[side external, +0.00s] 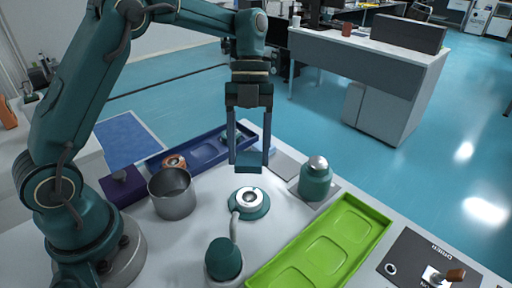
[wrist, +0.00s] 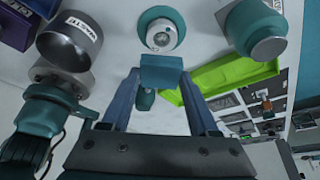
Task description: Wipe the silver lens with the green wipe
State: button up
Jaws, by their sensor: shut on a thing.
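The silver lens (side external: 250,198) sits in a round teal mount on the white table. It also shows in the wrist view (wrist: 161,36), top centre. My gripper (side external: 249,161) is shut on a small dark teal block, which looks like the green wipe (side external: 249,169). In the wrist view the wipe (wrist: 162,73) spans the space between my two fingertips. In the side view the wipe appears above the lens, with a gap between them. In the wrist view it lies just below the mount's rim, and the lens face is uncovered.
A metal cup (side external: 172,195) and purple box (side external: 122,187) stand left of the lens. A blue tray (side external: 200,152) lies behind. A teal silver-topped bottle (side external: 316,183) and green tray (side external: 362,218) are right. A teal object with a thin neck (side external: 224,260) stands in front, near the mount.

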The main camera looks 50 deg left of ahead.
aim_at(252, 192)
jog(key=shift+w, duration=0.1)
jog(key=shift+w+a, duration=0.2)
jog(key=shift+w, duration=0.25)
jog(key=shift+f, duration=3.45)
jog(key=shift+s+d+f, duration=0.2)
jog(key=shift+s+d, duration=0.05)
jog(key=shift+s, duration=0.15)
jog(key=shift+s+d+f, duration=0.2)
jog(key=shift+s, duration=0.2)
grip_shut()
jog(key=shift+s+d, duration=0.55)
jog(key=shift+s, duration=0.25)
jog(key=shift+w+a, duration=0.5)
jog(key=shift+w, duration=0.3)
jog(key=shift+w+a, duration=0.5)
jog(key=shift+w, duration=0.25)
jog(key=shift+r, duration=3.9)
